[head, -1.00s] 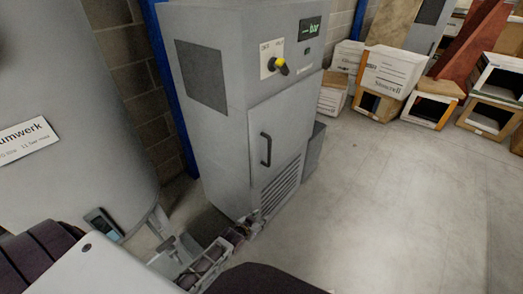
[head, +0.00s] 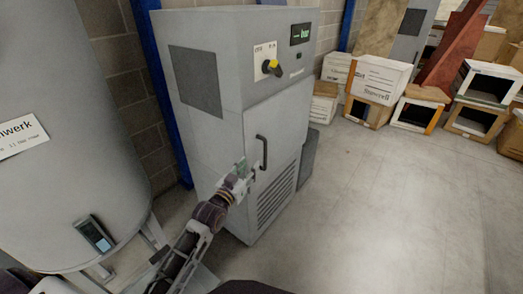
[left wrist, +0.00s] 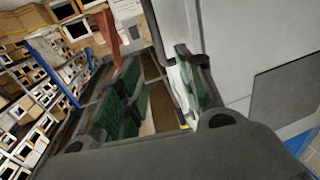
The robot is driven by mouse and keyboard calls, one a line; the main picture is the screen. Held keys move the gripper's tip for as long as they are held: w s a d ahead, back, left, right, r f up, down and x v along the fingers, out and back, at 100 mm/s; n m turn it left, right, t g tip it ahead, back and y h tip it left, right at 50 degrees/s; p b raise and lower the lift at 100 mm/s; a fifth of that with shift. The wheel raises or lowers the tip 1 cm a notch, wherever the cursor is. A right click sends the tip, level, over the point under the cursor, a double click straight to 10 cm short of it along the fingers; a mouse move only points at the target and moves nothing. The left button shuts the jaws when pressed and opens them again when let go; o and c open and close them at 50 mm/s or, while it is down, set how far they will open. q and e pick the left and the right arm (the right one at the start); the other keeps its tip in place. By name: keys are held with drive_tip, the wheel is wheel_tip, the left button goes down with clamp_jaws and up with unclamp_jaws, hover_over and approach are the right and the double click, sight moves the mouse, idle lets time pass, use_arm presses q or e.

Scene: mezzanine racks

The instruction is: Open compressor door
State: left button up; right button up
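The compressor is a tall grey cabinet (head: 205,140) in the middle of the head view. Its front door (head: 285,125) is shut, flush with the cabinet. A black vertical bar handle (head: 263,152) sits near the door's left edge. My left gripper (head: 244,173) is just left of and slightly below the handle, close to the door edge; I cannot tell whether it touches. In the left wrist view its green-padded fingers (left wrist: 155,85) stand apart, with no handle clearly seen between them. A grey cabinet panel fills the right of that view. My right gripper is not in view.
A large grey tank (head: 65,120) stands at the left, close to my left arm. A yellow-and-black knob (head: 272,66) and a green display (head: 302,33) are above the door. Cardboard boxes (head: 378,80) stand at the back right. The floor (head: 370,210) right of the compressor is clear.

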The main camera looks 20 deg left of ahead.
use_arm(q)
drive_tip(key=shift+w, duration=0.1)
idle(0.3)
approach(264, 149)
drive_tip(key=shift+w, duration=1.95)
drive_tip(key=shift+w+d+r+b, duration=0.1)
drive_tip(key=shift+w+d+b, duration=0.2)
drive_tip(key=shift+w, duration=0.35)
drive_tip(key=shift+w+d+b, duration=0.25)
drive_tip(key=shift+w+b, duration=0.1)
drive_tip(key=shift+w, duration=0.3)
drive_tip(key=shift+w+d, duration=0.15)
drive_tip(key=shift+w, duration=0.85)
drive_tip(key=shift+w+d+b, duration=0.2)
drive_tip(key=shift+w+b, duration=0.1)
drive_tip(key=shift+w, duration=0.8)
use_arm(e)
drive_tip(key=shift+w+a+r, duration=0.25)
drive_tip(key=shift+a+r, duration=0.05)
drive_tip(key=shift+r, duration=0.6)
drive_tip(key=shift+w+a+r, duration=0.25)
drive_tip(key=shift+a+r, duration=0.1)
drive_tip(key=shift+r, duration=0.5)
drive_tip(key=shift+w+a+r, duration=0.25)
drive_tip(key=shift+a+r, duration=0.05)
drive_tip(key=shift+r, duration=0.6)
use_arm(q)
clamp_jaws()
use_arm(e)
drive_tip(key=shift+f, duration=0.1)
